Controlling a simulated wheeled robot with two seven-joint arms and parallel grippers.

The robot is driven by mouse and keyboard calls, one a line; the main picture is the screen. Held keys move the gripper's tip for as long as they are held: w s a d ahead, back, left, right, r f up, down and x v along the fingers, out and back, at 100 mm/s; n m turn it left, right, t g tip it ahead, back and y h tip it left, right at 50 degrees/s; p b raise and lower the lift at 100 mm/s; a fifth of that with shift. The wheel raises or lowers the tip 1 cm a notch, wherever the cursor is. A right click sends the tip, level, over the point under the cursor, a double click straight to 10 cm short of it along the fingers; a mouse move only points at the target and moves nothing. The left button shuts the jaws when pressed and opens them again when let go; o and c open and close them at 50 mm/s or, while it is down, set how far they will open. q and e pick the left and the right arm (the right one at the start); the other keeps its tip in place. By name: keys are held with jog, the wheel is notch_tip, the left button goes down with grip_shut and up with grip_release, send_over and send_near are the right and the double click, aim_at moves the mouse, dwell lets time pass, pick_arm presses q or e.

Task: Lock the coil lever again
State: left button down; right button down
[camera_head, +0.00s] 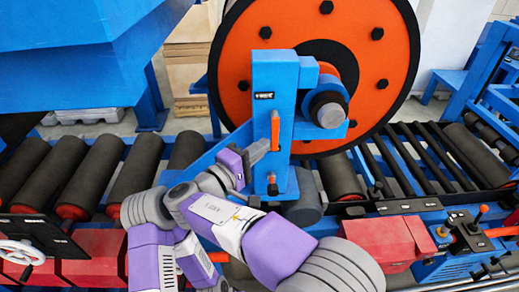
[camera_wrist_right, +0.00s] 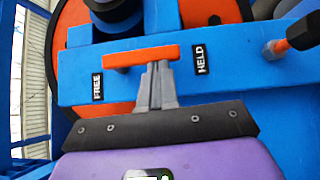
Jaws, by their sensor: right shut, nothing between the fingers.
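The coil lever (camera_head: 275,130) is an orange bar on the blue post (camera_head: 284,75). In the right wrist view the lever (camera_wrist_right: 141,57) lies between the FREE label (camera_wrist_right: 97,87) and the HELD label (camera_wrist_right: 201,60), its left end close above FREE. My right gripper (camera_head: 264,149) is shut and empty beside the lever in the head view. In the wrist view its fingertips (camera_wrist_right: 157,68) are right at the lever's lower edge; I cannot tell if they touch. My left gripper is not in view.
A large orange coil disc (camera_head: 235,62) stands behind the post. A second small orange handle (camera_head: 272,180) is lower on the post. Roller conveyors (camera_head: 130,175) run left and right. A red block (camera_head: 380,243) and control box (camera_head: 467,235) stand at lower right.

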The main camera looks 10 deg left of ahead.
dwell(0.5)
jog(key=b+v, duration=0.1)
jog(key=v, duration=0.6)
jog(key=shift+s+a, duration=0.15)
jog(key=shift+s, duration=0.15)
